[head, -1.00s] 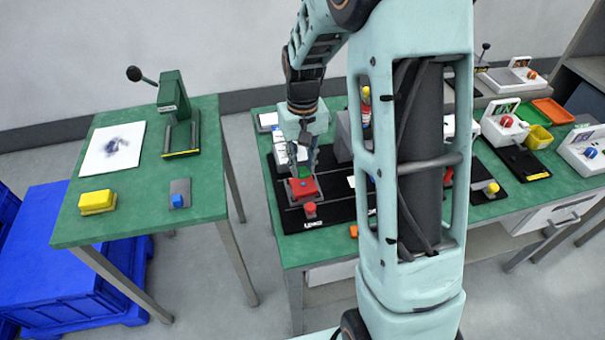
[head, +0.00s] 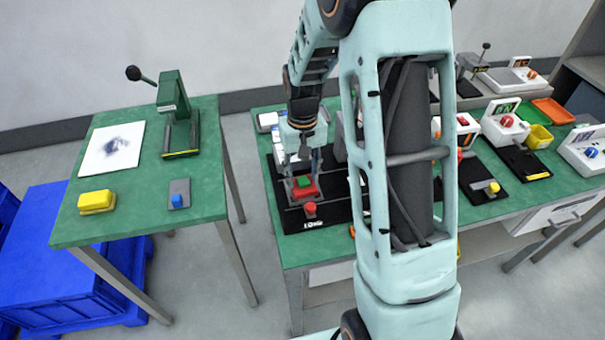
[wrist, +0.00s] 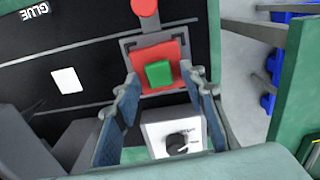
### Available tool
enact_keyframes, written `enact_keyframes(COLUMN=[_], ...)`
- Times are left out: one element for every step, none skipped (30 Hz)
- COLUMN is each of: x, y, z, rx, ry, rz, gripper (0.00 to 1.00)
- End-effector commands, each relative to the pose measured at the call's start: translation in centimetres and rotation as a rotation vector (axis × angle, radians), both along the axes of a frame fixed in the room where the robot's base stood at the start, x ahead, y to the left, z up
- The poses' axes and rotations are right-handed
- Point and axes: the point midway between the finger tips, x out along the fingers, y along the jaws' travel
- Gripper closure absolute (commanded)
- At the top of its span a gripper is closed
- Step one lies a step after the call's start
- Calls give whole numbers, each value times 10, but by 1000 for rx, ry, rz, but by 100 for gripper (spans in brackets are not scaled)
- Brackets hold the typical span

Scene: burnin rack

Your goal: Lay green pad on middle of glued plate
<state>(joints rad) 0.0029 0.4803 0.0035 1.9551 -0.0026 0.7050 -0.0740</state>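The green pad (head: 305,181) lies on the red plate (head: 309,194), which sits in a grey holder on a black board marked GLUE. In the wrist view the green pad (wrist: 159,74) rests near the middle of the red plate (wrist: 172,55), with red showing around it. My gripper (head: 303,172) is just above the plate. In the wrist view my gripper (wrist: 165,84) has its two fingers spread wide, with clear gaps between them and the pad. It holds nothing. Glue on the plate cannot be made out.
A red knob (head: 310,209) stands in front of the plate. A white box with a black dial (wrist: 180,141) is close to my fingers. A white square (wrist: 66,80) lies on the black board. The left table holds a green press (head: 177,120) and a yellow block (head: 97,202).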

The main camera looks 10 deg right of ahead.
Motion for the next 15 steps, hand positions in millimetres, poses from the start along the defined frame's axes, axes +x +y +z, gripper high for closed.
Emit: enact_keyframes(x=[0,0,0,0,0,1,1,1,1,1,1,1,2,2,1], y=[0,0,0,0,0,0,0,0,0,0,0,0,0,0,0], z=[0,0,1,3,4,7,11,15,23,29,35,44,51,58,67], rx=[0,0,0,0,0,0,0,0,0,0,0,-1,0,-1,-1], ry=[0,0,0,0,-1,-2,-4,-4,-5,-5,-5,-6,-6,-6,-6], rz=[0,0,0,0,0,0,0,0,0,0,0,0,0,0,0], gripper=[62,62,62,62,62,62,62,62,62,62,62,62,62,62,62])
